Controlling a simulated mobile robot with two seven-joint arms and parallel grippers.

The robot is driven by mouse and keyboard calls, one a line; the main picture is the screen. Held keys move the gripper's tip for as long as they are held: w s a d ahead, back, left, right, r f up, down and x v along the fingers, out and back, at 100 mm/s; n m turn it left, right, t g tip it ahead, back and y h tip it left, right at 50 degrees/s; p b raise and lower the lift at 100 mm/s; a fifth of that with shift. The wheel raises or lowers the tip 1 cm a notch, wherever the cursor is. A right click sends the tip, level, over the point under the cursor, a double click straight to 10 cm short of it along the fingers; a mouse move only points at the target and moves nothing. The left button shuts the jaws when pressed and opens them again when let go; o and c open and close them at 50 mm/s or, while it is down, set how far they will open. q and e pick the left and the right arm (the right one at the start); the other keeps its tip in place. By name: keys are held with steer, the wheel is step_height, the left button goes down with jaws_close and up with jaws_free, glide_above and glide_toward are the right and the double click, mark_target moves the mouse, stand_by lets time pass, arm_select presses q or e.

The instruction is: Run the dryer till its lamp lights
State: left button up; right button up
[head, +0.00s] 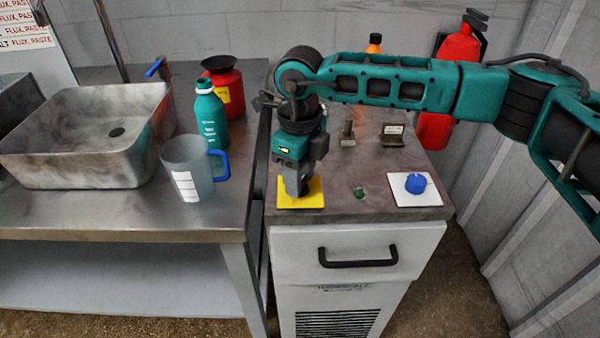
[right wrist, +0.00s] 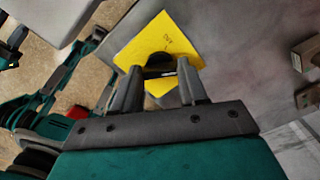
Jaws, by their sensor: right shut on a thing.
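The dryer is a light grey cabinet (head: 350,250) with a dark top and a black front handle (head: 357,257). On its top lies a yellow plate (head: 313,192) at the front left; it also shows in the right wrist view (right wrist: 150,45). My right gripper (head: 295,192) points down over this plate. In the right wrist view its fingers (right wrist: 160,72) are shut on a black knob (right wrist: 160,62) on the plate. A small green lamp (head: 360,192) sits right of the plate; it looks dark green, and I cannot tell if it is lit. My left gripper is not in view.
A blue knob (head: 415,183) on a white plate stands at the dryer's front right. Small metal parts (head: 392,134) stand behind. On the left bench are a sink (head: 85,130), a jug (head: 190,168), a teal bottle (head: 211,115) and a red container (head: 225,85).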

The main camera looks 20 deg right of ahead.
steer(key=o, duration=1.1)
steer(key=shift+c, duration=0.2)
steer(key=shift+r, duration=0.15)
step_height(320, 180, up, 13)
steer(key=shift+f, duration=0.2)
